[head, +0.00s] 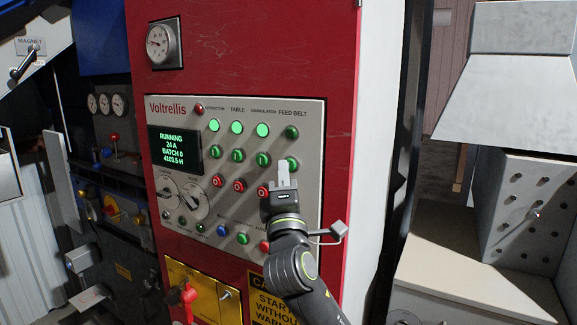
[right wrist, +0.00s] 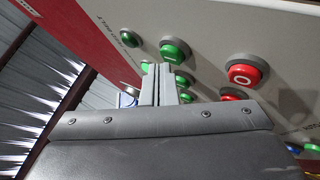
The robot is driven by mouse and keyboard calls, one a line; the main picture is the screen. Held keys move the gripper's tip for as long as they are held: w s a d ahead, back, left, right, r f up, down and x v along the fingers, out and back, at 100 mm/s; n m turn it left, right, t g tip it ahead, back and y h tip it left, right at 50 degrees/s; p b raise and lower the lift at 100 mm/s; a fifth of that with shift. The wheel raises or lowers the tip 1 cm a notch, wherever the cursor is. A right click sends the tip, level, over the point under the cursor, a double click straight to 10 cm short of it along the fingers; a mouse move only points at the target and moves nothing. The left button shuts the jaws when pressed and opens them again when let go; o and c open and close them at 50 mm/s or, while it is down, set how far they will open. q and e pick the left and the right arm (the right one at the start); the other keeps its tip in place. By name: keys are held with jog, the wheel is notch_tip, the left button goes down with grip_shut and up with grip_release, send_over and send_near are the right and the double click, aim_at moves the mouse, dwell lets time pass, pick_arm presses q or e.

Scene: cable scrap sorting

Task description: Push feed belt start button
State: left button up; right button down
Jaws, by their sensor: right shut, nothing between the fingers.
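The feed belt start button (head: 293,162) is the green button at the right end of the panel's green button row, below the dark feed belt lamp (head: 291,132). My right gripper (head: 284,168) is shut and empty, with its fingertips in front of this button's lower left part. Contact cannot be told. In the right wrist view, the shut fingers (right wrist: 160,70) point at the panel beside a green button (right wrist: 175,50), apparently the feed belt one. Another green button (right wrist: 183,80) is partly hidden behind the fingers. My left gripper is out of view.
The grey control panel (head: 160,107) sits on a red cabinet (head: 240,60). Its other three column lamps glow green. Red buttons (head: 238,185) lie in a row below the green ones. A display (head: 174,150) reads RUNNING. A grey metal machine (head: 525,200) stands at the right.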

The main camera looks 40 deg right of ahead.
jog(key=shift+w+d, duration=0.2)
jog(key=shift+d, duration=0.2)
dwell(0.4)
dwell(0.4)
jog(key=shift+s+a, duration=0.35)
jog(key=shift+a, duration=0.4)
jog(key=a, duration=0.1)
jog(key=s+a, duration=0.1)
jog(key=a, duration=0.1)
jog(key=s+a+p, duration=0.1)
jog(key=shift+a, duration=0.3)
dwell(0.6)
